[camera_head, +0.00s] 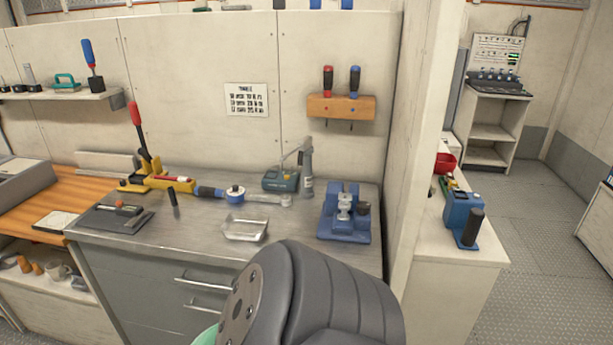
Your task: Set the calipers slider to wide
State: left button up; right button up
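A dark flat mat (97,221) lies at the front left of the steel workbench (190,232). On it lies a small tool with a dark body and an orange part (128,209), and a thin grey pointed piece (143,222) lies beside it. These may be the calipers, but they are too small to tell, and I cannot read a slider position. Neither of my grippers is in view. A dark grey link of my own arm fills the bottom centre and covers part of the bench front and drawers.
A metal tray (246,230), a blue vise-like device (344,215), a torque-wrench-like tool (235,194) and a yellow tool with a red handle (147,172) stand on the bench. A wall panel edge (420,150) separates it from the right counter (450,285). Open floor (540,240) lies right.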

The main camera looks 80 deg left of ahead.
aim_at(125, 209)
jog(key=u, duration=3.9)
